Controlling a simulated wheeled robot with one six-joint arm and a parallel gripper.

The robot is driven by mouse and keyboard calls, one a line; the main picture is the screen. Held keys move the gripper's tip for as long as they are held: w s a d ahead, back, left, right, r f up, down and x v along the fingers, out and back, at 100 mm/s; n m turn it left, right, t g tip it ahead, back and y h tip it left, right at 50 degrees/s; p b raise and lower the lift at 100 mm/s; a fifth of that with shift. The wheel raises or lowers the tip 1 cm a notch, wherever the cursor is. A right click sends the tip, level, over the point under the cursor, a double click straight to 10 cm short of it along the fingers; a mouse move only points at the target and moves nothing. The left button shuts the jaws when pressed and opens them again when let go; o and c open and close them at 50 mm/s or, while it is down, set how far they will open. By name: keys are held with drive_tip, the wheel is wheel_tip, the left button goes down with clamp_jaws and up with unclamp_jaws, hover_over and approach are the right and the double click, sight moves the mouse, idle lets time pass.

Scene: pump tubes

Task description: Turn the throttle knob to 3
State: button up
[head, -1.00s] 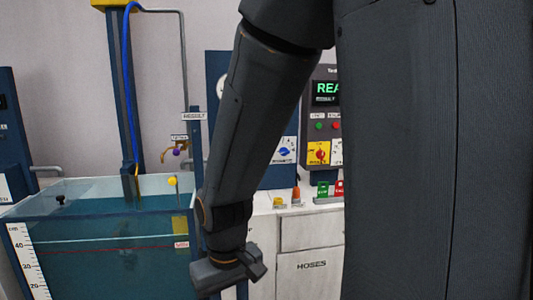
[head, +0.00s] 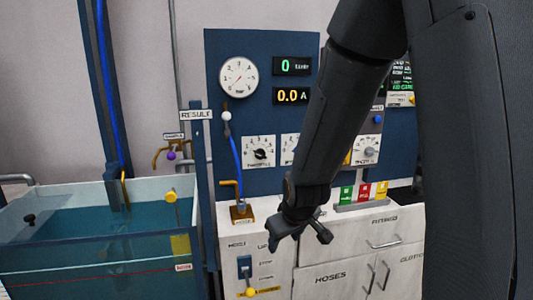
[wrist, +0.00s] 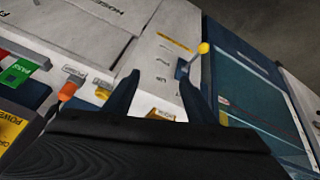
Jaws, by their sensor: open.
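The throttle knob (head: 259,154) is a dark knob on a white square dial plate, low on the blue panel in the head view. The label beneath seems to read THROTTLE, and the pointer's exact reading is too small to tell. My gripper (head: 298,240) is open and empty. It hangs below and to the right of the knob, in front of the white cabinet and apart from the panel. In the wrist view my gripper (wrist: 160,83) has its two dark fingers spread over the cabinet front. The knob does not show in the wrist view.
A second dial (head: 289,149) is partly hidden by my arm. Another dial (head: 367,149) is further right. A hose fitting (head: 241,212) stands on the cabinet top below the throttle dial. The water tank (head: 90,235) is left. A yellow-tipped lever (wrist: 202,48) projects from the cabinet.

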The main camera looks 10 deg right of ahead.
drive_tip(key=w+r+n+t+p, duration=0.1)
drive_tip(key=w+r+n+t, duration=0.15)
drive_tip(key=w, duration=0.55)
drive_tip(key=w+r+n+t+p, duration=0.1)
drive_tip(key=w+r+n+t, duration=0.2)
drive_tip(key=w, duration=0.4)
drive_tip(key=n+t+p, duration=0.3)
drive_tip(key=t, duration=0.4)
approach(261, 156)
drive_tip(key=w, duration=0.2)
drive_tip(key=shift+w+r+p, duration=0.15)
drive_tip(key=shift+w+p, duration=0.75)
drive_tip(key=shift+w, duration=2.75)
drive_tip(key=c, duration=1)
drive_tip(key=shift+c, duration=0.2)
